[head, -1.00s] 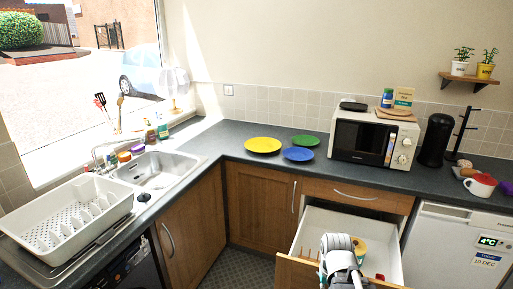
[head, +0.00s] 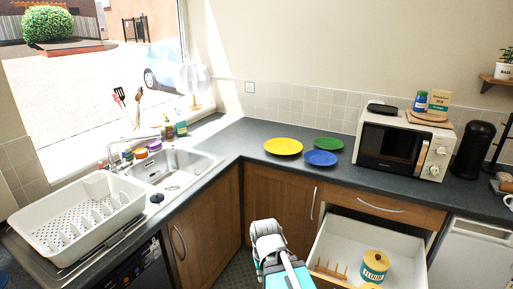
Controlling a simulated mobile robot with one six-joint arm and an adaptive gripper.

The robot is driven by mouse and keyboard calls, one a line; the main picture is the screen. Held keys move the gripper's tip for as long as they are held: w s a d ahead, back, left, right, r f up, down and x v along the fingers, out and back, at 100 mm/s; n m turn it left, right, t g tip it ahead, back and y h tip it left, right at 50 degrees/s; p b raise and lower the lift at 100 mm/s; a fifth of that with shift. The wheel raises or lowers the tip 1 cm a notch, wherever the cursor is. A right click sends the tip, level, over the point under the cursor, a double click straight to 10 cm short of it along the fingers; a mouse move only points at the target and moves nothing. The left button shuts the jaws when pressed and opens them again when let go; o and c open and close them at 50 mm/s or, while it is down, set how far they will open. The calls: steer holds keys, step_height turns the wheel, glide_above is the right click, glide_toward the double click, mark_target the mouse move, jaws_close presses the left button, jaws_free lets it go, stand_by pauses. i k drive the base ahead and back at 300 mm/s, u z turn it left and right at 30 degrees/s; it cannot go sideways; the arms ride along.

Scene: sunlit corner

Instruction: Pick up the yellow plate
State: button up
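The yellow plate (head: 283,146) lies flat on the dark countertop in the corner, left of a green plate (head: 329,143) and a blue plate (head: 320,158). My arm shows at the bottom middle of the head view, below and in front of the plates. My gripper (head: 266,231) seems to be at the arm's upper end, well apart from the yellow plate. Its fingers cannot be made out, so its opening is unclear.
An open drawer (head: 334,230) with a yellow flour tin (head: 375,266) juts out right of my arm. A microwave (head: 403,146) stands right of the plates. A white dish rack (head: 82,218) and sink (head: 172,168) are at left. Counter before the yellow plate is clear.

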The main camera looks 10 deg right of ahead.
mark_target(284, 146)
steer(key=u, duration=0.35)
steer(key=i, duration=1.1)
steer(key=z, duration=0.45)
steer(key=i, duration=0.75)
steer(key=z, duration=0.6)
steer(key=k, duration=0.9)
steer(key=z, duration=0.1)
